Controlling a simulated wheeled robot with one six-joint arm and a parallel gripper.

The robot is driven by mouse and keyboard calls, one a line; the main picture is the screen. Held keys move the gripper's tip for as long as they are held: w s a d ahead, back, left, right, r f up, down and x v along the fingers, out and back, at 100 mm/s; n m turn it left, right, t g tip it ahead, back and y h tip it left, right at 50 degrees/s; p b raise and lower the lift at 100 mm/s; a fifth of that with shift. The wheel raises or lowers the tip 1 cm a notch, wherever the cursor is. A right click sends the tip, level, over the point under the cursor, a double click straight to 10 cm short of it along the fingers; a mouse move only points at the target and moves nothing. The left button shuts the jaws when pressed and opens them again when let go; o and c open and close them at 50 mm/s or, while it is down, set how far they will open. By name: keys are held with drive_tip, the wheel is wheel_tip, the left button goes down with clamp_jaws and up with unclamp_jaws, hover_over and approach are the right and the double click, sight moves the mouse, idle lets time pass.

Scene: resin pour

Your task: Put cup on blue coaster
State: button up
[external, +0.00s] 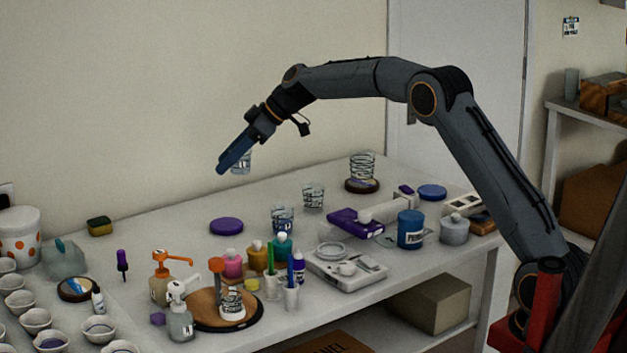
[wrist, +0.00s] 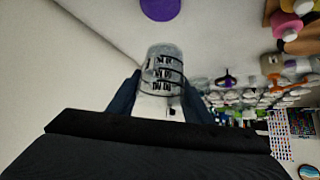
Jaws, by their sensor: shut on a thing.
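My gripper (external: 226,166) is shut on a clear cup (external: 242,161), held in the air above the back left part of the table. In the wrist view the cup (wrist: 163,68) shows dark printed marks and sits between my blue fingers. The blue coaster (external: 432,192) lies flat and bare on the table at the right, well away from the held cup. A purple coaster (external: 226,226) lies below the cup; a purple disc also shows at the top of the wrist view (wrist: 160,8).
Similar cups stand on the table (external: 313,196) (external: 282,219), and another cup (external: 362,166) stands on a dark round coaster (external: 362,186). A purple box (external: 355,222) and blue jar (external: 410,229) are near the blue coaster. Bottles crowd the front. The back left is fairly clear.

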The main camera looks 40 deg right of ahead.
drive_tip(key=d+m+p, duration=0.1)
drive_tip(key=d, duration=1.2)
drive_tip(key=shift+w+d+f+t+h, duration=0.4)
drive_tip(key=d, duration=0.5)
drive_tip(key=s+d+m+p, duration=0.1)
drive_tip(key=d, duration=0.4)
drive_tip(key=s+d+f+m+t+h, duration=0.1)
drive_tip(key=d, duration=0.5)
drive_tip(key=shift+f+p, duration=0.1)
drive_tip(key=shift+p, duration=0.3)
drive_tip(key=m+t+h+p, duration=0.1)
drive_tip(key=m+h+p, duration=0.1)
drive_tip(key=m+p, duration=0.1)
hover_over(423, 188)
wheel_tip(423, 188, down, 2)
wheel_tip(423, 188, down, 10)
drive_tip(key=p, duration=0.2)
drive_tip(key=shift+d+r+p, duration=0.1)
drive_tip(key=shift+r+p, duration=0.15)
drive_tip(key=shift+p, duration=0.15)
drive_tip(key=shift+f, duration=0.25)
drive_tip(key=shift+f, duration=0.15)
drive_tip(key=o, duration=1.1)
